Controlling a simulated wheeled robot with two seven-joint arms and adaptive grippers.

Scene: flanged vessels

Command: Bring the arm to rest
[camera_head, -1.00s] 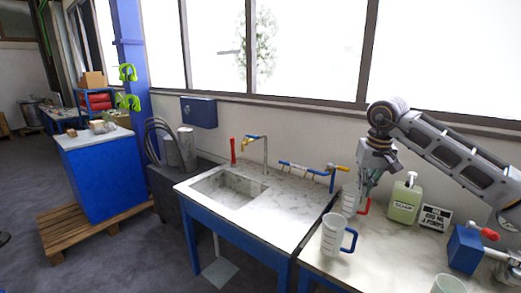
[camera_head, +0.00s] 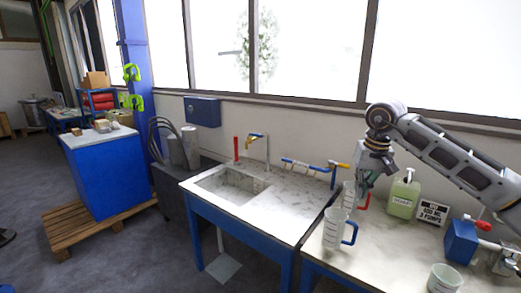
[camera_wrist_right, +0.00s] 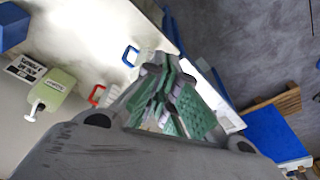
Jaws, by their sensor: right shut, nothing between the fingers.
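My right gripper (camera_head: 366,184) hangs above the counter on the right, beside the soap bottle. In the right wrist view its green-padded fingers (camera_wrist_right: 163,98) are together with nothing between them. A clear jug with a red handle (camera_head: 349,196) stands just below and behind the gripper, partly hidden by it. A clear jug with a blue handle (camera_head: 336,228) stands in front, apart from the gripper. My left gripper is not in view.
A green soap bottle (camera_head: 404,195) and a small sign (camera_head: 431,212) stand right of the gripper. A blue valve block (camera_head: 461,241) and a white cup (camera_head: 444,279) are farther right. The sink (camera_head: 228,187) lies left. The window wall is behind.

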